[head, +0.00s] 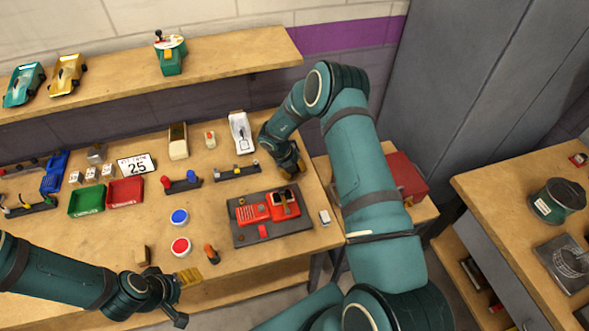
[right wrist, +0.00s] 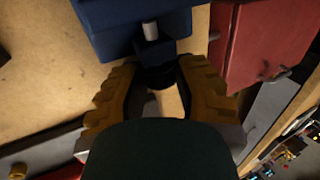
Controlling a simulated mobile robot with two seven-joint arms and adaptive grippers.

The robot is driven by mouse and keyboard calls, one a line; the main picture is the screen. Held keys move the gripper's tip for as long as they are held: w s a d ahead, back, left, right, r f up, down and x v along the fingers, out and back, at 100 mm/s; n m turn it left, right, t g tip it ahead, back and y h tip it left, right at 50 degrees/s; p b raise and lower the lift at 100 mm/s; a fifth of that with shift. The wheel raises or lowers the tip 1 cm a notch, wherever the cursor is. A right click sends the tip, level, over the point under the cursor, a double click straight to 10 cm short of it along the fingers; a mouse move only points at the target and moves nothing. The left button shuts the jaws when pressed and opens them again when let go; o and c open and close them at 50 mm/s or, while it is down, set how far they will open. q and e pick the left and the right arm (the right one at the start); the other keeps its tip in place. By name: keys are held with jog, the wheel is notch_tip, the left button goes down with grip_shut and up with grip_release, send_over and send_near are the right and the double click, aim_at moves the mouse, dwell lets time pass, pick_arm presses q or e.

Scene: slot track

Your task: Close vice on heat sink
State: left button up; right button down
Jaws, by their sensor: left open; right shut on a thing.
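A blue body, seemingly the vice (right wrist: 112,28), is at the top of the right wrist view, with a short grey cylinder (right wrist: 150,30) and a dark part (right wrist: 157,76) on its near side. My right gripper (right wrist: 160,85) is closed around this dark part, with one yellow finger on each side. In the head view my right gripper (head: 291,166) is at the table's right end, and I cannot make out the vice behind it. I cannot identify the heat sink in either view. My left gripper (head: 186,281) is open and empty at the table's front edge.
A red box (head: 406,178) stands right of my right gripper. A dark plate with a red device (head: 254,213) lies in front of it. Red (head: 126,191) and green (head: 87,201) trays and a blue object (head: 54,172) are further left.

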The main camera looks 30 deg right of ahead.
jog(key=shift+s+d+t+y+p, duration=0.15)
jog(key=shift+t+y+p, duration=0.15)
jog(key=shift+y+p, duration=0.9)
jog(key=shift+y, duration=0.6)
jog(key=shift+f+t+y, duration=0.1)
jog(key=shift+t+y, duration=0.2)
jog(key=shift+y, duration=1.4)
jog(key=shift+t, duration=0.3)
jog(key=c, duration=0.7)
grip_release()
jog(key=shift+o, duration=0.2)
